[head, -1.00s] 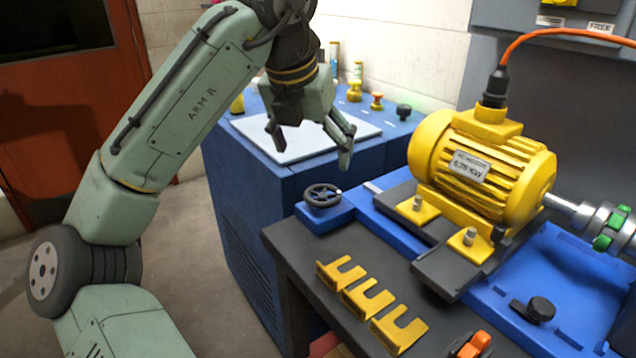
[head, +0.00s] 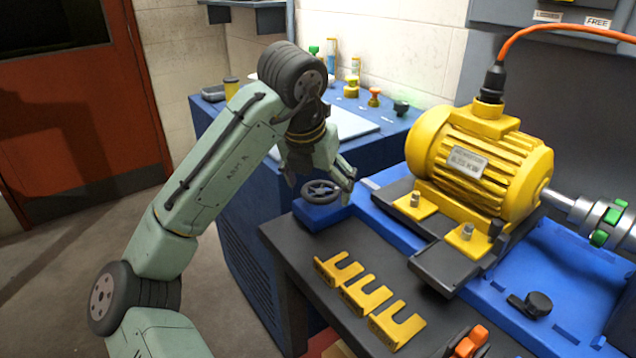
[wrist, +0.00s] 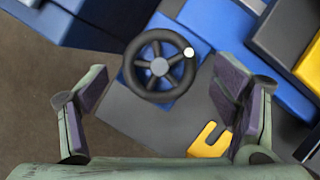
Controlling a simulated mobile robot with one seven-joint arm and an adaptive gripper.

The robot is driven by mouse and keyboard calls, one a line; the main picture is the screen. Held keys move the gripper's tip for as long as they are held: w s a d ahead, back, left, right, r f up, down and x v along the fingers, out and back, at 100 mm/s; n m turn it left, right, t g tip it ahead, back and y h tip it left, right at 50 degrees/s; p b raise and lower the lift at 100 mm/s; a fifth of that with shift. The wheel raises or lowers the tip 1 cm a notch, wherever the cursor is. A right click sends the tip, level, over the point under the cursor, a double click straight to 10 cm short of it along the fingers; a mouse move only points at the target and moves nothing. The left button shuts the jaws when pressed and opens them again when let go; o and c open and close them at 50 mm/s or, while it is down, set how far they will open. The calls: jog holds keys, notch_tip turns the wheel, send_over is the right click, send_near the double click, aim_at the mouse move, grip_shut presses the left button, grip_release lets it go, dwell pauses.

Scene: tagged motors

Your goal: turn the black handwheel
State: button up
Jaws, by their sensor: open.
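The black handwheel (head: 321,192) sits at the left end of the blue motor base (head: 325,213). In the wrist view the handwheel (wrist: 160,67) shows its spokes, grey hub and a small pale knob at the upper right of its rim. My gripper (head: 322,183) is open in the head view, with its fingers close to the wheel, one at its left and one at its right. In the wrist view the open fingers of my gripper (wrist: 165,100) stand wide apart below the wheel, with nothing between the tips. I cannot tell whether a finger touches the rim.
The yellow motor (head: 478,160) stands right of the handwheel. Yellow slotted shims (head: 368,298) lie on the dark table (head: 300,262) in front. A blue cabinet (head: 238,240) with a white sheet on top stands behind. A black knob (head: 536,304) is on the base at the right.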

jog(key=shift+c, duration=0.2)
jog(key=c, duration=1.1)
jog(key=shift+r, duration=0.1)
